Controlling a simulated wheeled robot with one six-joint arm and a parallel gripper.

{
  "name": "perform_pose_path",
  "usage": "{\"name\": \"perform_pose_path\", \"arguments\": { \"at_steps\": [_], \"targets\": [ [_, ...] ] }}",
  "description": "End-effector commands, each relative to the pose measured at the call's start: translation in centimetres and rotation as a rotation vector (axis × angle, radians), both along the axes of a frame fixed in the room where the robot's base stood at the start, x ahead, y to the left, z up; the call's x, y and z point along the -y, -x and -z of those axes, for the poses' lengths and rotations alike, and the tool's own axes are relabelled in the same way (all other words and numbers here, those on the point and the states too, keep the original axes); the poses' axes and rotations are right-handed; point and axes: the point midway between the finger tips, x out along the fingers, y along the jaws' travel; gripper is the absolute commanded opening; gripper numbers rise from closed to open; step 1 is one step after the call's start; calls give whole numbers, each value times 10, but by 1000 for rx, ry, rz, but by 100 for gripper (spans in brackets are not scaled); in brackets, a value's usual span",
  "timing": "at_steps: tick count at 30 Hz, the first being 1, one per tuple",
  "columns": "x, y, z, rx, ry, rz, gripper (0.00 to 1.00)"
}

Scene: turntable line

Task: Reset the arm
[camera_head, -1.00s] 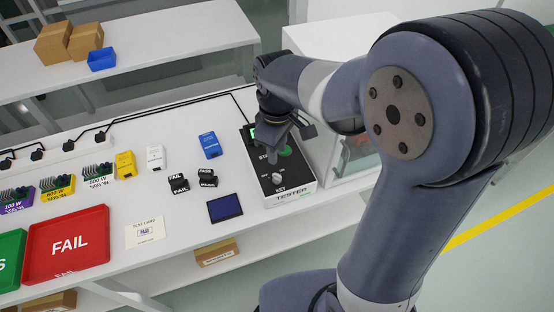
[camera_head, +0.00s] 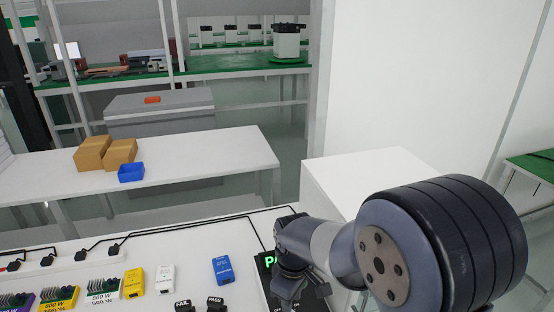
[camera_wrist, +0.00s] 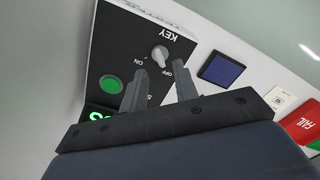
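My gripper (camera_wrist: 160,70) is open and empty, its two dark fingers apart over the black tester (camera_wrist: 110,50) in the wrist view. The tester's grey key knob (camera_wrist: 160,55) shows just beyond the fingertips, with no finger seen closed on it. A round green button (camera_wrist: 111,84) is left of the fingers, and part of a lit green display (camera_wrist: 98,115) is below it. In the head view my arm reaches in from the right, over the tester (camera_head: 312,300); its display shows a green "P" (camera_head: 269,261), partly hidden by my wrist. The fingertips are hard to make out there.
A blue pack (camera_head: 222,270), white pack (camera_head: 166,278) and yellow pack (camera_head: 133,283) lie on the white bench left of my arm. PASS (camera_head: 215,303) and FAIL (camera_head: 183,306) stamps are at the lower edge. A dark blue pad (camera_wrist: 221,70) and red FAIL tray (camera_wrist: 302,124) show in the wrist view.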

Motion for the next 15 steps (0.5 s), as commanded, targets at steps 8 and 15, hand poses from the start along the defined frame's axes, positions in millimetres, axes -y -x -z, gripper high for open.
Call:
{"name": "perform_pose_path", "arguments": {
  "at_steps": [8, 15],
  "targets": [
    [0, 1, 39, -2, 1, 0, 29],
    [0, 0, 40, 1, 0, 35, 29]
  ]
}}
